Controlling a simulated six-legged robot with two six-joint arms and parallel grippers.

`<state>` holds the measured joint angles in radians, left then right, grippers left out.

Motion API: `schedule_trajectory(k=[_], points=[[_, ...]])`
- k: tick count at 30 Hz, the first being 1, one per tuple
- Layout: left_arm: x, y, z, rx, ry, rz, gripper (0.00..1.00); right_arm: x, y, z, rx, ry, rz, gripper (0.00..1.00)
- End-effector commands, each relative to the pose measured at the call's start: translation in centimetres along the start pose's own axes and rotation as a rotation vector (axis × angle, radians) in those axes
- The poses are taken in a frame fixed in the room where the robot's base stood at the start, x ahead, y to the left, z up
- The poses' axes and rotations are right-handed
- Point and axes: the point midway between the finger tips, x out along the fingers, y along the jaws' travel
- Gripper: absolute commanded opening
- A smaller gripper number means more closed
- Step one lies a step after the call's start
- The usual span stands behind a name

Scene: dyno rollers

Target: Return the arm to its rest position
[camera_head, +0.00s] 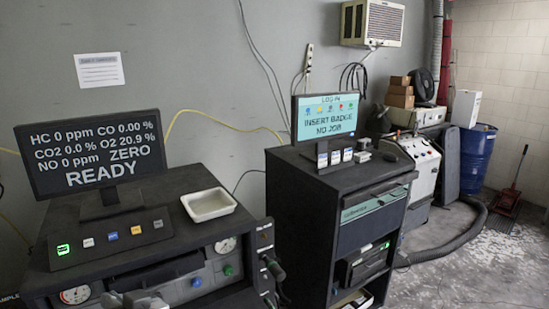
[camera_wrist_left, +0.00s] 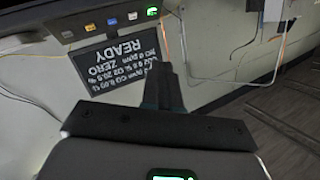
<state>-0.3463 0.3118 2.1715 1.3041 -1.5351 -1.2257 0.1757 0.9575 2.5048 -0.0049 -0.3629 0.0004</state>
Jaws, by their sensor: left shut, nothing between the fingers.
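My left gripper (camera_head: 136,299) shows as a small grey shape at the bottom edge of the head view, in front of the left analyser cabinet. In the left wrist view its dark fingers (camera_wrist_left: 166,72) are together, with nothing between them. The wrist view is upside down, and the fingers overlap the edge of the READY monitor (camera_wrist_left: 120,62) in the picture; I cannot tell the distance. Most of the left arm is out of view. My right gripper is in neither view.
The left cabinet carries a monitor (camera_head: 93,153), a row of coloured buttons (camera_head: 110,236) and a white tray (camera_head: 209,204). A second black cabinet (camera_head: 300,200) with a login screen (camera_head: 327,117) stands right of it. A hose (camera_head: 460,243) lies on the floor; open floor extends at right.

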Motion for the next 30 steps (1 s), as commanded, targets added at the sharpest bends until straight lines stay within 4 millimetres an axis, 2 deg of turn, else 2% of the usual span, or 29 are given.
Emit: schedule_trajectory(k=[1, 10, 14, 17, 20, 23, 24, 26, 27, 30], points=[[0.0, 0.0, 0.0, 0.0, 0.0, 0.0, 0.0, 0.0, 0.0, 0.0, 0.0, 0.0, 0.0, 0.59], [1.9, 6.9, 5.4, -0.009, 0.018, 0.228, 0.0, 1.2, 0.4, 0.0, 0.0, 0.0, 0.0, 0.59], [2.2, 10.1, 8.9, -0.01, -0.012, 0.352, 0.0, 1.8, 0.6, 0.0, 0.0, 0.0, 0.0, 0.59], [1.9, 12.6, 12.5, -0.008, -0.061, 0.463, 0.0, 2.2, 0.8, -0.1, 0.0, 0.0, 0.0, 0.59], [1.2, 15.3, 17.6, 0.0, -0.149, 0.594, 0.0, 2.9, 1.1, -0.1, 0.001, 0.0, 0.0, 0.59], [-0.6, 17.8, 24.5, 0.013, -0.303, 0.747, 0.0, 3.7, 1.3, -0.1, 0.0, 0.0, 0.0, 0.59], [-1.7, 18.4, 27.7, 0.021, -0.384, 0.809, 0.0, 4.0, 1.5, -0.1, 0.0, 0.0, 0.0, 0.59], [-3.8, 18.9, 32.4, 0.033, -0.519, 0.892, 0.0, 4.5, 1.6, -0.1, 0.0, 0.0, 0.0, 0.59], [-5.3, 18.9, 35.4, 0.042, -0.613, 0.939, 0.0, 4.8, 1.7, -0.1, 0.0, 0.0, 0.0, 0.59], [-9.3, 17.9, 41.8, 0.072, -0.848, 1.027, 0.0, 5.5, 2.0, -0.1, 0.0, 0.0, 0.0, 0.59]])
